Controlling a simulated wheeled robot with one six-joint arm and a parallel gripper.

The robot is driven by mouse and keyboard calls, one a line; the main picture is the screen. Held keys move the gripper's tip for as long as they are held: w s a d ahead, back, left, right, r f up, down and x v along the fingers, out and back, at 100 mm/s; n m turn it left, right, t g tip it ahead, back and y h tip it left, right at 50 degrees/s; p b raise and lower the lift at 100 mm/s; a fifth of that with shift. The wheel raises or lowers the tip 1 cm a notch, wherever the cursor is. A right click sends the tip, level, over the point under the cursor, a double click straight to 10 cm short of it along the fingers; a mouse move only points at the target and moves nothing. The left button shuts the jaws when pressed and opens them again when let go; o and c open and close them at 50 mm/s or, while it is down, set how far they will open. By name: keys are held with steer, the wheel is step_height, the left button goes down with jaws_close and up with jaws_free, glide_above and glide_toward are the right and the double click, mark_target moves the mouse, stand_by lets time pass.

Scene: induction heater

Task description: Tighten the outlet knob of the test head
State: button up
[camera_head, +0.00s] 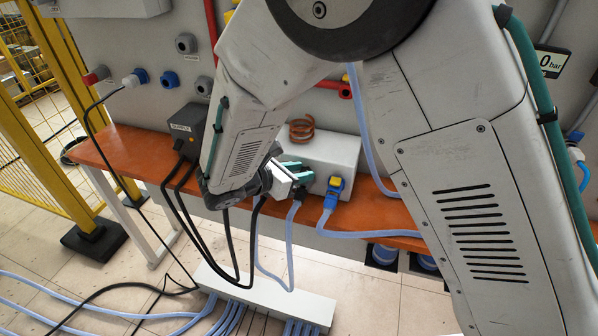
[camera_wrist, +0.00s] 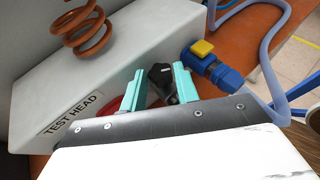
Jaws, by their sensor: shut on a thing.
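The test head (camera_head: 338,152) is a pale box on the orange bench, with a copper coil on top. In the wrist view its label shows on the front of the test head (camera_wrist: 35,105). My gripper (camera_head: 297,176) is at its front face. In the wrist view the teal fingers of my gripper (camera_wrist: 159,82) are shut on a dark knob (camera_wrist: 160,76), one finger on each side. I take this as the outlet knob; its lower part is hidden by the gripper body. Something red shows behind the left finger.
A blue connector with a yellow tab (camera_wrist: 205,55) sits close to the right of my fingers, with a pale blue hose. A dark supply box (camera_head: 184,130) stands left on the bench (camera_head: 125,148). Black cables and blue hoses hang near my gripper.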

steer(key=o, duration=1)
steer(key=shift+c, duration=0.2)
steer(key=shift+r, duration=0.1)
